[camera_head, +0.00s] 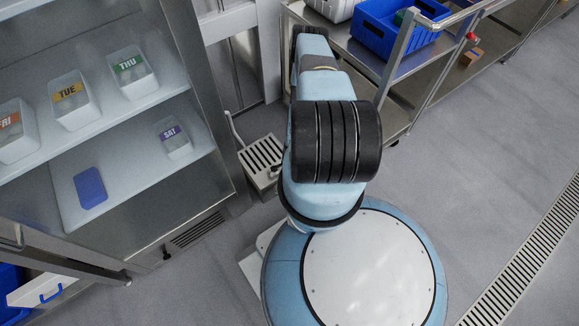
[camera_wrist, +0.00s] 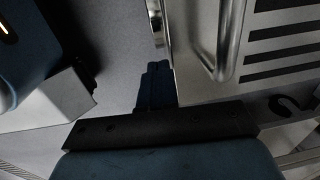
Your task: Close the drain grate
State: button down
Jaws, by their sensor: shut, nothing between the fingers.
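A slotted metal grate (camera_head: 262,154) sits low beside the steel cabinet, on a small pale box-like base. A thin light bar rises at its far left corner. In the wrist view the slotted metal (camera_wrist: 285,45) fills the upper right, with a bent metal bar (camera_wrist: 213,50) on its plain left part. I cannot tell how far the grate is tilted. My gripper (camera_wrist: 158,72) shows dark fingers shut and empty, close beside the panel's left edge; whether they touch it is unclear. In the head view my arm hides the gripper.
The open cabinet (camera_head: 222,172) with labelled containers stands at left. A steel trolley (camera_head: 400,70) with a blue bin (camera_head: 398,28) stands beyond my arm. A long floor drain (camera_head: 525,255) runs at right. The floor between is clear.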

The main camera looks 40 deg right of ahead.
jog(key=shift+f, duration=0.75)
jog(key=s+r, duration=0.8)
jog(key=s, duration=0.1)
jog(key=shift+r, duration=0.3)
jog(key=shift+d, duration=0.1)
